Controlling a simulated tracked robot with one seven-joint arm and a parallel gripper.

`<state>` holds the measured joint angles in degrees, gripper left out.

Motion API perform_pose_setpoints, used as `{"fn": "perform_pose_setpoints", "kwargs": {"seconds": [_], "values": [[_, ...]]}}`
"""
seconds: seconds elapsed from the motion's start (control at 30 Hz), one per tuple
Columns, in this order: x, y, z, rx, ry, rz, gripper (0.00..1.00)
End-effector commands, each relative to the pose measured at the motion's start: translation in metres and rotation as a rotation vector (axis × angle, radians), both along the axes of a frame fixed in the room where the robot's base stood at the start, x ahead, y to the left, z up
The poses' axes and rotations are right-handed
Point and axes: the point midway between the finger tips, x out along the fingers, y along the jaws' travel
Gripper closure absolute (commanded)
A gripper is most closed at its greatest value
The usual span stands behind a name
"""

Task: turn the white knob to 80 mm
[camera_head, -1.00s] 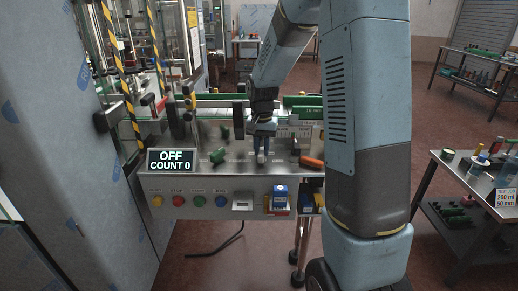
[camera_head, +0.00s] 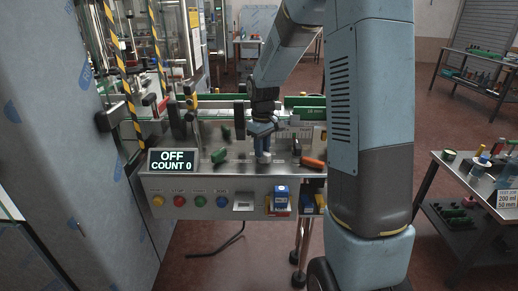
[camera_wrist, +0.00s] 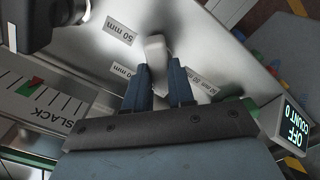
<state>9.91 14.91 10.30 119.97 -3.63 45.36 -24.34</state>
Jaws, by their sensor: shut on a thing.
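The white knob (camera_wrist: 155,52) stands up from the metal console top, between my gripper's two blue fingers in the wrist view. My gripper (camera_wrist: 160,85) is shut on it. It also shows in the head view, my gripper (camera_head: 262,157) low over the console, where the knob is mostly hidden by the fingers. A "50 mm" label (camera_wrist: 121,31) lies up and left of the knob. Another mm label (camera_wrist: 121,72) is left of the fingers, its number partly hidden. More small mm labels (camera_wrist: 201,82) lie to the right. Which label the knob points at is unclear.
A display (camera_head: 171,161) reads "OFF, COUNT 0" at the console's left. A green handle (camera_head: 219,155) and an orange-red one (camera_head: 312,162) flank the gripper. Coloured buttons (camera_head: 200,201) line the front. A scale marked "SLACK" (camera_wrist: 42,103) is left in the wrist view.

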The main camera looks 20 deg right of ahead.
Motion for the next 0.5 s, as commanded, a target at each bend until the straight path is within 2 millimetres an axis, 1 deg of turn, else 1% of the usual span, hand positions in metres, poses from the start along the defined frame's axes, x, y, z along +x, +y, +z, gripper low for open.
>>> {"fn": "perform_pose_setpoints", "kwargs": {"seconds": [0.03,0.5], "values": [[0.0025,-0.0002,0.0015,0.0,-0.008,0.042,1.0],[0.0024,-0.0041,0.0012,-0.004,-0.007,0.471,1.0]]}}
